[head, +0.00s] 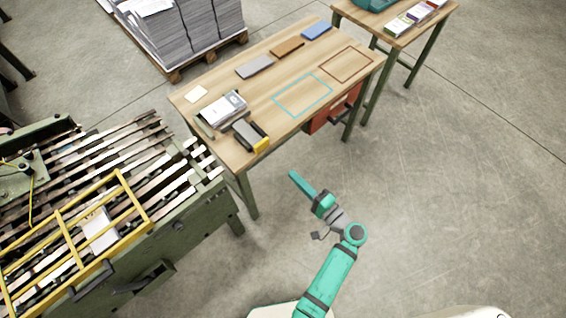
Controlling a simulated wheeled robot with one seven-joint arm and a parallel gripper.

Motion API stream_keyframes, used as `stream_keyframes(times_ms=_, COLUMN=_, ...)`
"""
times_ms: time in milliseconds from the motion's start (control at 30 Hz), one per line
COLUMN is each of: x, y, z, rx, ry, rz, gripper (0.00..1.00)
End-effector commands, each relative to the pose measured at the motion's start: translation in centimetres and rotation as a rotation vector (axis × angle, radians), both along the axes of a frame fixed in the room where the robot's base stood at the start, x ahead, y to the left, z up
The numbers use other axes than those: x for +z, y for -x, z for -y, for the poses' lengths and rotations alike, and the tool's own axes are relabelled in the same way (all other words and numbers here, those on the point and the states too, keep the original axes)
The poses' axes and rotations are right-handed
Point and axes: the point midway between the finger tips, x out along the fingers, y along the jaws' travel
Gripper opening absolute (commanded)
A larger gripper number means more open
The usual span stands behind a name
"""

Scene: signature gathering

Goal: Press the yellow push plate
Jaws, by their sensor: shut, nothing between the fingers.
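The yellow push plate (261,145) is a small yellow piece on the front end of a dark grey, stapler-like device (245,132). The device lies near the front left edge of the wooden table (228,153). My gripper (293,175) is at the end of the teal arm. It looks like one narrow teal bar, shut and empty. In the head view it is below and to the right of the yellow plate, clearly apart from it and in front of the table.
A paper stack (222,107) in a holder stands behind the device. Grey, brown and blue blocks (317,30) line the table's back. Teal and brown outlines mark its top. A red drawer unit (330,113) hangs below. A slatted machine (185,215) stands left; floor on the right is clear.

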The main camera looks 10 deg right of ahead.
Motion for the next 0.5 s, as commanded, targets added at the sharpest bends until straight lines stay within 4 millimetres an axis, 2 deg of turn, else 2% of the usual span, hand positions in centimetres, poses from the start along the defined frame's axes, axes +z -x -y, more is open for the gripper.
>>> stream_keyframes(times_ms=500, x=0.1, y=-7.6, z=-4.8, rx=0.003, ry=0.0, rz=0.001, gripper=0.0)
